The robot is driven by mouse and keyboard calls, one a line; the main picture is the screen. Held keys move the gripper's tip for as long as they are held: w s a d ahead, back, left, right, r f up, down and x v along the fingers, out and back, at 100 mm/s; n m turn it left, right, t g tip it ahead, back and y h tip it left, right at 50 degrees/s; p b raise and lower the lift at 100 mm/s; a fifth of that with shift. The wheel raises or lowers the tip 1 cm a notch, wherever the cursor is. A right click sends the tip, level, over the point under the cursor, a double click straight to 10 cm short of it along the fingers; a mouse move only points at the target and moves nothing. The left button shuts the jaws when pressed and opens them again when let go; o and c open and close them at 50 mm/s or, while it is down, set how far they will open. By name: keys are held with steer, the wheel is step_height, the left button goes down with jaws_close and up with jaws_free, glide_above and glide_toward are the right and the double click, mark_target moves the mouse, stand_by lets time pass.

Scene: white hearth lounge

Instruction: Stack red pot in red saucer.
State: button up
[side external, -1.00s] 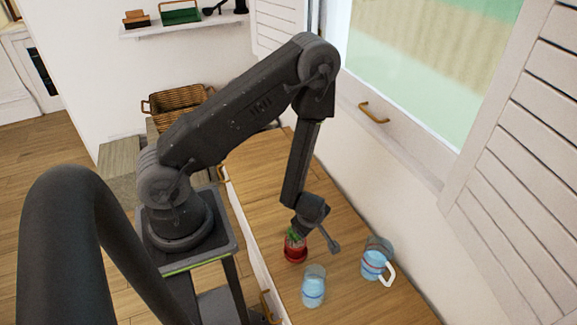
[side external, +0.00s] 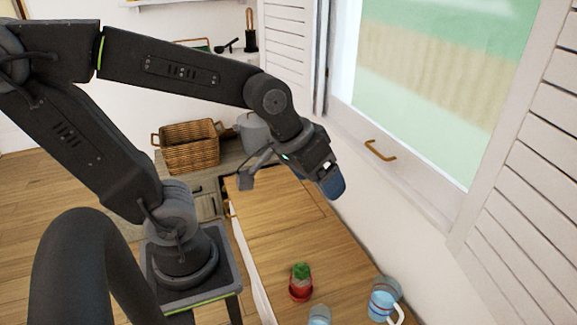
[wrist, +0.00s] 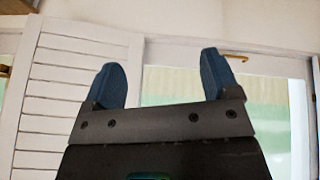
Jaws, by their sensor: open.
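A small red pot (side external: 301,281) with a green plant (side external: 300,269) on top stands upright on the wooden counter in the side view. A red saucer (side external: 300,295) shows around its base, and the pot appears to sit in it. The low contact between them is too small to see clearly. My gripper (side external: 330,184) is high above the counter, well up and away from the pot, tilted toward the window wall. In the wrist view its two blue fingers (wrist: 163,82) are spread apart with nothing between them.
A blue glass (side external: 319,315) and a blue mug (side external: 383,304) with a white handle stand near the pot, at the picture's lower edge. A wicker basket (side external: 190,150) and a grey pot (side external: 253,133) are at the back. The counter behind the pot is clear.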

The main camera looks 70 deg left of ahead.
steer(key=s, duration=0.1)
steer(key=s+r+m, duration=0.1)
steer(key=s, duration=0.1)
steer(key=s+a+r+m, duration=0.1)
steer(key=s, duration=0.1)
steer(key=shift+a+r+y, duration=0.1)
steer(key=shift+r+y, duration=0.05)
steer(key=shift+y, duration=0.25)
